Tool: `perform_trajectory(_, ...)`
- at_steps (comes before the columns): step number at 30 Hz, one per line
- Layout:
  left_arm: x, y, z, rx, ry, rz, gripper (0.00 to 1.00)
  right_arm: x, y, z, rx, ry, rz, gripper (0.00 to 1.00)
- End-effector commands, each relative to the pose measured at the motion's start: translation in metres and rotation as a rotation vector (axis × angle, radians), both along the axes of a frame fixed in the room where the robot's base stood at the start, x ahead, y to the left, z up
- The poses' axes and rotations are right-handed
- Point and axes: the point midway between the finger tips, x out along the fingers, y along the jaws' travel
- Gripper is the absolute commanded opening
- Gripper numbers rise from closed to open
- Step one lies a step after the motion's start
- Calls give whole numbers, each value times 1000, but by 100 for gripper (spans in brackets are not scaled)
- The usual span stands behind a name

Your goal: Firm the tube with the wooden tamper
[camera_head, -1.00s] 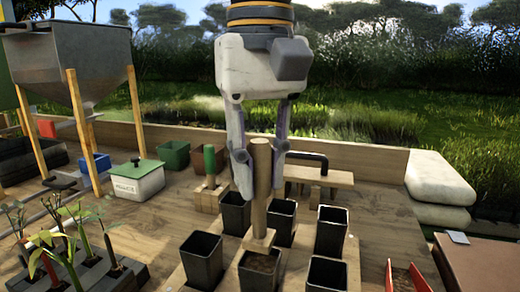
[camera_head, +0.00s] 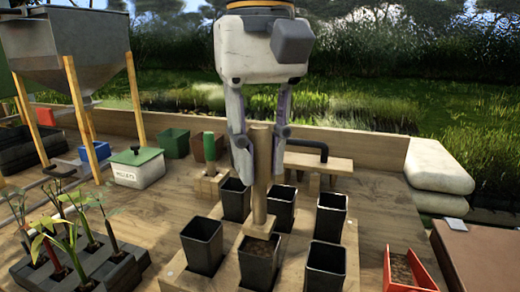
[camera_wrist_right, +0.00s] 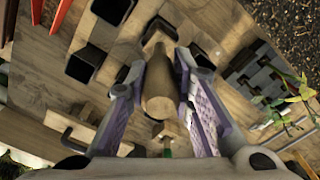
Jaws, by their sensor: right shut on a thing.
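My right gripper (camera_head: 258,175) is shut on the upright handle of the wooden tamper (camera_head: 261,190). In the right wrist view the tamper (camera_wrist_right: 159,85) sits between both fingers of the gripper (camera_wrist_right: 160,105). The tamper's square foot is at the mouth of the front middle black tube (camera_head: 258,266). Brown soil shows in that tube beside and below the foot. I cannot tell whether the foot touches the soil. My left gripper is in neither view.
A red tray (camera_head: 408,272) lies right, a seedling block (camera_head: 95,265) left. A bench bracket (camera_head: 318,162) stands behind.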

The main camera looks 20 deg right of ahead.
Motion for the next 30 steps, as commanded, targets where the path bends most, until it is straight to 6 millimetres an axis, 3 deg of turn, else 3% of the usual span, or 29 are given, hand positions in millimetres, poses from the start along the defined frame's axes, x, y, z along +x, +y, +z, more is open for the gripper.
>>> perform_trajectory(30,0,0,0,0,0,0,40,0,0,-17,0,0,0,0)
